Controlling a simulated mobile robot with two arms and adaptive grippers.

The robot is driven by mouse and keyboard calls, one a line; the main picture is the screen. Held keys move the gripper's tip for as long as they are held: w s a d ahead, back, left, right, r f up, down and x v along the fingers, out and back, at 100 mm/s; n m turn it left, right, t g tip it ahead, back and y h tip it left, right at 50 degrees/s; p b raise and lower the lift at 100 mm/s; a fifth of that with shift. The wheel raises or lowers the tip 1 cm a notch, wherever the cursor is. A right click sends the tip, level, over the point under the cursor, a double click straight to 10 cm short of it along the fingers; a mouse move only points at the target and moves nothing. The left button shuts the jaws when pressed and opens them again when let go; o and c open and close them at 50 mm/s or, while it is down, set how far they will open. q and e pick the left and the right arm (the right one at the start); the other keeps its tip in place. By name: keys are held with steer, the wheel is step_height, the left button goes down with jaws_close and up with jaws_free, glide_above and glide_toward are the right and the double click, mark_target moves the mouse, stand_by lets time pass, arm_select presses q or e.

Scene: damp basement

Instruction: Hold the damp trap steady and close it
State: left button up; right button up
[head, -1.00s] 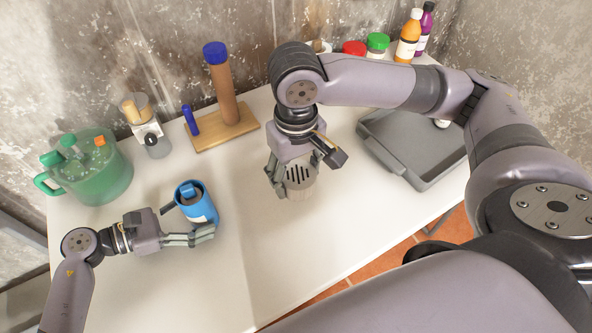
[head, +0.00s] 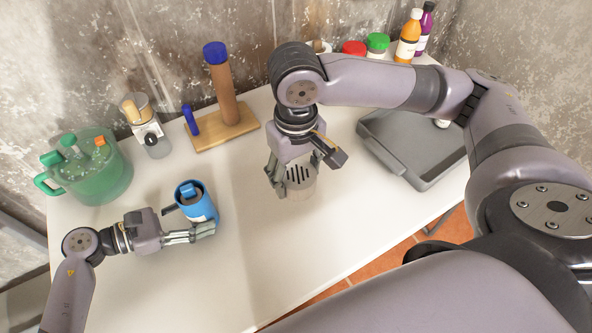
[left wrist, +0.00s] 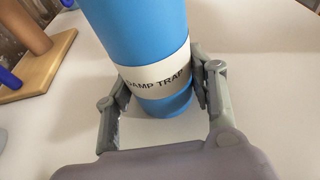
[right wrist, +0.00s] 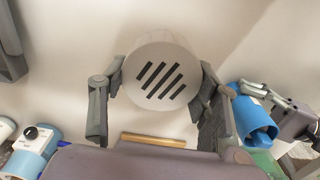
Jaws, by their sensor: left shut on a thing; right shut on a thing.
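The damp trap (head: 194,203) is a blue cup, upright and open at the top, at the left front of the white table. The left wrist view shows its white label reading "DAMP TRAP" (left wrist: 160,75). My left gripper (head: 196,224) is shut around its lower body, one finger on each side. My right gripper (head: 291,182) is shut on a pale round lid with dark slots (head: 299,174). The right wrist view shows the lid's slotted face (right wrist: 161,82) between the fingers. The lid is apart from the trap, to its right. Its height above the table is unclear.
Behind the trap stand a green jug (head: 97,180), a small white-and-grey device (head: 152,139) and a wooden board (head: 220,136) with a blue-topped post. A grey tray (head: 408,163) lies at the right; bottles (head: 407,40) stand behind it. The table between trap and lid is clear.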

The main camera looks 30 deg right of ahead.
steer(key=w+a+r, duration=0.2)
steer(key=w+a, duration=0.3)
steer(key=a, duration=0.4)
step_height(320, 180, up, 2)
glide_above(186, 186)
steer(key=d, duration=0.1)
steer(key=shift+r, duration=0.1)
steer(key=shift+w+a+r, duration=0.1)
steer(key=shift+a, duration=0.4)
steer(key=shift+f, duration=1.5)
steer(key=shift+f, duration=0.15)
steer(key=shift+f, duration=0.4)
steer(key=shift+f, duration=0.3)
